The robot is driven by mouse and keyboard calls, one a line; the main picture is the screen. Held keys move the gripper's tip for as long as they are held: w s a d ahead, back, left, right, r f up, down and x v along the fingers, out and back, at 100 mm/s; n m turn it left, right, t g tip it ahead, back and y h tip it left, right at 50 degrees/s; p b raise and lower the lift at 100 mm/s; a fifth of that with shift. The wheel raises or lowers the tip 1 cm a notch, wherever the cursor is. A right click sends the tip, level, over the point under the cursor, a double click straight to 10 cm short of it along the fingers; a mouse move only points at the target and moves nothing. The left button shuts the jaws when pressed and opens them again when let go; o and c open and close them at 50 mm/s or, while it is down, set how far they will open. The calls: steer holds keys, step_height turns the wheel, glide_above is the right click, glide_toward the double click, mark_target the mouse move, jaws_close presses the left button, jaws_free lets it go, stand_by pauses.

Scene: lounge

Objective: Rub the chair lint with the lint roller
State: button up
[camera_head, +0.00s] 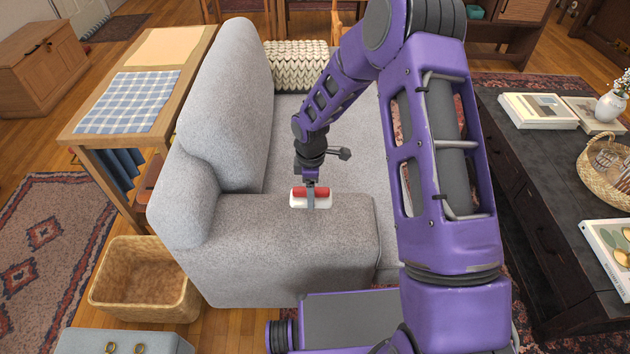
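The grey chair (235,225) is a large upholstered seat with a high back at the left and a broad armrest facing me. My gripper (310,203) points down at the top of the armrest, near its inner edge. It is shut on the lint roller (297,200), a small white and red piece. The roller is at or just above the armrest fabric; I cannot tell if it touches. The lint is too small to make out. Part of the seat is hidden behind my purple arm.
A wooden side table (190,70) with a blue checked cloth stands behind the chair back. A wicker basket (145,305) is on the floor at the lower left. A dark coffee table (545,200) with books and a vase stands close at right. A knitted cushion (297,62) lies at the seat's far end.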

steer(key=shift+r+p, duration=0.45)
steer(key=shift+r, duration=0.65)
